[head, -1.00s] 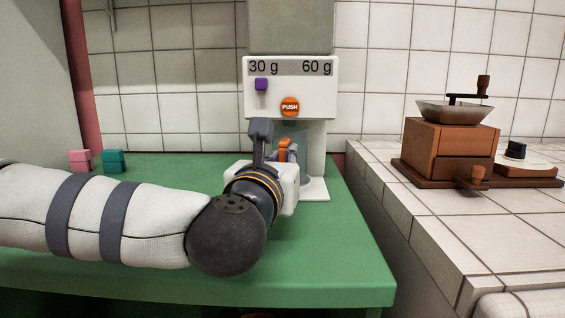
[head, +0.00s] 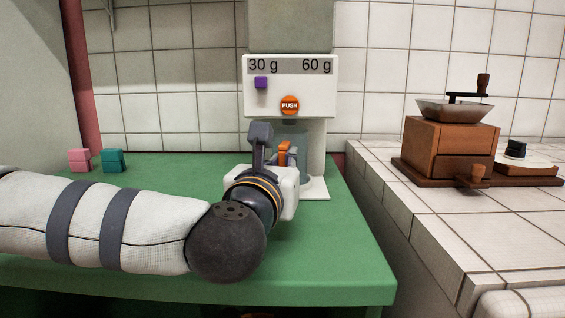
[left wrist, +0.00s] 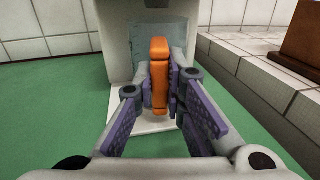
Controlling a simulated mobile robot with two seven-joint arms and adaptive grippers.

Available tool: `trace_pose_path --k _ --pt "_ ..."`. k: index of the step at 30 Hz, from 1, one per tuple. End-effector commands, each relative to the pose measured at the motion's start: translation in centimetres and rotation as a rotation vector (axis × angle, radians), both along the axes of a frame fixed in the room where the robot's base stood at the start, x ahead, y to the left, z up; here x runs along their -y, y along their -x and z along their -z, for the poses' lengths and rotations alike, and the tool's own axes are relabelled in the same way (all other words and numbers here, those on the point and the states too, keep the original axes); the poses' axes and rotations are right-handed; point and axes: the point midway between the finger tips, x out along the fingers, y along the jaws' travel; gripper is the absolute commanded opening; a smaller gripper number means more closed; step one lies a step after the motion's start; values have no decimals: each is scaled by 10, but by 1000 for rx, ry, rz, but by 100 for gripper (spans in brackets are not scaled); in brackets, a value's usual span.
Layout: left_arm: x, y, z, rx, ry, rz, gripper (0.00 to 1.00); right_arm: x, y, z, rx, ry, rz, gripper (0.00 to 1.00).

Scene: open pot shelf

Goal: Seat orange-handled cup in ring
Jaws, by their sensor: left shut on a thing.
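The orange-handled cup shows in the left wrist view as a bluish, see-through body (left wrist: 172,45) behind its upright orange handle (left wrist: 159,75). In the head view the cup (head: 291,139) is under the front panel of the white dispenser (head: 262,103), partly hidden by my gripper. My left gripper (head: 276,152) is shut on the orange handle; its purple-padded fingers (left wrist: 161,90) lie on either side of it in the left wrist view. The ring cannot be made out. My right gripper is not in view.
The dispenser's white base (head: 318,190) stands on the green table (head: 330,250). Pink (head: 79,160) and teal (head: 114,161) blocks sit at the back left. A wooden grinder (head: 449,145) stands on the tiled counter (head: 430,215) at right. The table's front right is clear.

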Motion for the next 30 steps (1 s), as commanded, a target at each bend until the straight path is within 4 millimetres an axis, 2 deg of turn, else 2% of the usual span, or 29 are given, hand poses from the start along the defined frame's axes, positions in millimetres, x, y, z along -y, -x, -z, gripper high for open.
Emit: trace_pose_path --k 4,5,7,17,20,27,30 --pt "-1 -1 4 -8 -2 -2 0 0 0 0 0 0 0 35" --pt "-1 -1 4 -8 -3 -2 18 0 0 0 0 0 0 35" --pt "-1 0 3 -7 -1 -2 34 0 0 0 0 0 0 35" --pt "-1 2 2 -5 -1 0 34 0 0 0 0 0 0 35" --pt "-3 17 2 -5 -1 1 34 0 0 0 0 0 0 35" --pt "-16 81 2 -5 -1 3 34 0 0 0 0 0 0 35" --pt "-20 101 2 -5 -2 2 34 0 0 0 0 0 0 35"
